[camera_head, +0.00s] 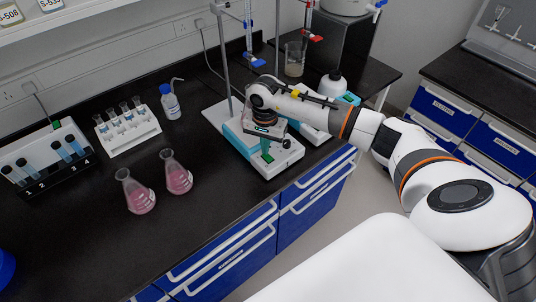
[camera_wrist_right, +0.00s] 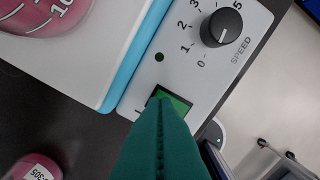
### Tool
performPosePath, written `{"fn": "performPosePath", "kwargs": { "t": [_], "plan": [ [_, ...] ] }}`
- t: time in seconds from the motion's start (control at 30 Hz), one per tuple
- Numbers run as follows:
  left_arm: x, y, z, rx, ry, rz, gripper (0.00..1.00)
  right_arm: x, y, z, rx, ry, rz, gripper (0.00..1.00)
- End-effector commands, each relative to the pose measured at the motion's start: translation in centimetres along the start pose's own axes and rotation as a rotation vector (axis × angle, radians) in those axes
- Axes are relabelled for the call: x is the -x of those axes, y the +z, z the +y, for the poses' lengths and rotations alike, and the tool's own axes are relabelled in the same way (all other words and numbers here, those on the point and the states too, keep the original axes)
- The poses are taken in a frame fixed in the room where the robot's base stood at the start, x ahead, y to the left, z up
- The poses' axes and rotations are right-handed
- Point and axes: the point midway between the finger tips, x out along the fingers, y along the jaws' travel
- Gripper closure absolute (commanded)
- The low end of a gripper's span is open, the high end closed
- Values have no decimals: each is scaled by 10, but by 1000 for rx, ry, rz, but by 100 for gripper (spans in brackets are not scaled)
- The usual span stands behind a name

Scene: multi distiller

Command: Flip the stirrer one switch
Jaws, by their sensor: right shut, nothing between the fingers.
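The near stirrer (camera_head: 285,162) is a white and light-blue unit on the bench, under my right arm in the head view. Its front panel shows in the right wrist view (camera_wrist_right: 190,62), with a black speed knob (camera_wrist_right: 222,27) and a green rocker switch (camera_wrist_right: 176,102). My right gripper (camera_head: 267,154) points down at this panel, shut and empty. In the right wrist view its teal fingers (camera_wrist_right: 161,95) overlap the switch and hide part of it. I cannot tell whether they touch it. My left gripper is not in view.
A flask with pink liquid (camera_wrist_right: 45,15) sits on the stirrer. Two pink flasks (camera_head: 140,198), tube racks (camera_head: 128,128) and a bottle (camera_head: 170,103) stand to the left.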

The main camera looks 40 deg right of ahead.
Motion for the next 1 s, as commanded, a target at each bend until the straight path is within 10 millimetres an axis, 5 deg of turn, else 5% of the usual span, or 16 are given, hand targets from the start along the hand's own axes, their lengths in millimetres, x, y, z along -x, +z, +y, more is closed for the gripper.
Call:
{"fn": "performPosePath", "kwargs": {
  "t": [1.0],
  "plan": [
    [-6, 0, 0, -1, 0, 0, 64, -4, 0, 0, 0, 0, -1, 100]
  ]
}}
